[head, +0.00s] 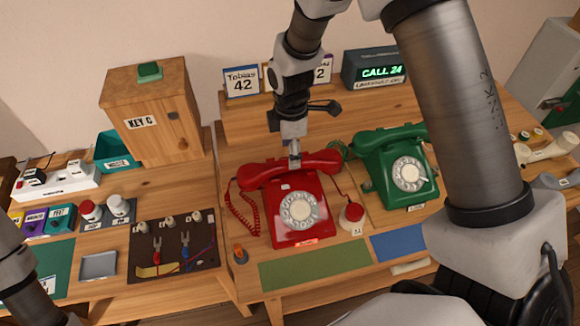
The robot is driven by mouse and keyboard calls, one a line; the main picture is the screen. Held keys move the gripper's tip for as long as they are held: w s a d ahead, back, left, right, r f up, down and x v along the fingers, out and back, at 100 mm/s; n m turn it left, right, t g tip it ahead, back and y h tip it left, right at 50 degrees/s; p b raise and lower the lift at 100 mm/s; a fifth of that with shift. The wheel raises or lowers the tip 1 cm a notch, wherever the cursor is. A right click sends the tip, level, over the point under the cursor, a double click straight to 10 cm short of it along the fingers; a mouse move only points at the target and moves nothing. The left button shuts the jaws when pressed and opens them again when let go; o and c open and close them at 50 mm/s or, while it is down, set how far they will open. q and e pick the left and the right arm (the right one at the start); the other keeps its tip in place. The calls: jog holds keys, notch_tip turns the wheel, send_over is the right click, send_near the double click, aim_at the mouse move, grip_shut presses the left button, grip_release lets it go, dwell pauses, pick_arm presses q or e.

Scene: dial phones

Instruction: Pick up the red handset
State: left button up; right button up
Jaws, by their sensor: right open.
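The red handset (318,161) lies across the top of the red dial phone (290,235), its two ends sticking out left and right. A coiled red cord (245,211) hangs at its left. My right gripper (294,157) points down at the middle of the handset, right above or at it. Its jaws are open, seen nearly edge-on, and I cannot tell whether they touch or straddle the handset. My left arm (22,270) shows at the left edge, but its gripper is out of view.
A green dial phone (398,172) with its own handset stands close at the right. A red-topped knob (352,213) stands between the phones. A wooden key box (153,115) is at the left, and a lit call sign (375,70) behind. A green mat (315,265) lies bare in front.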

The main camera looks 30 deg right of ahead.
notch_tip(320, 180, down, 4)
jog(key=shift+w+f+p, duration=0.1)
jog(key=shift+p, duration=0.25)
grip_shut()
